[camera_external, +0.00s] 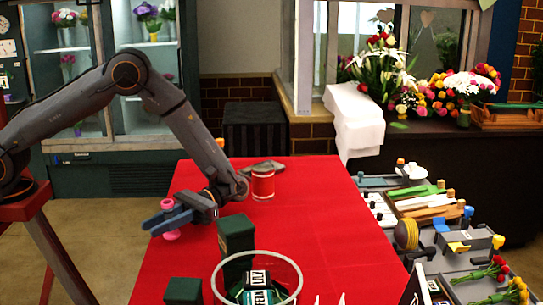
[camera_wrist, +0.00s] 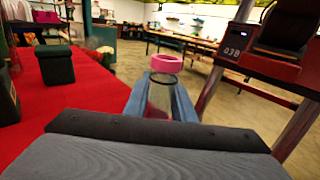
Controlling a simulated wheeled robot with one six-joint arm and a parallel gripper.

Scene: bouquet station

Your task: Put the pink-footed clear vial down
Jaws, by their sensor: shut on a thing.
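My gripper (camera_external: 166,217) is shut on the pink-footed clear vial, low at the left edge of the red table (camera_external: 300,215). The vial shows a pink foot (camera_external: 172,235) below the blue fingers and a pink part above them. It looks about upright. I cannot tell whether the foot touches the table. In the wrist view the vial's clear body (camera_wrist: 160,96) sits between the two blue fingers (camera_wrist: 160,105), with a pink ring (camera_wrist: 166,63) at its end.
A red-and-white cylinder (camera_external: 263,186) stands behind the gripper to the right. A dark green block (camera_external: 237,238) and another green block (camera_external: 183,291) stand nearer the front. The table's middle right is clear.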

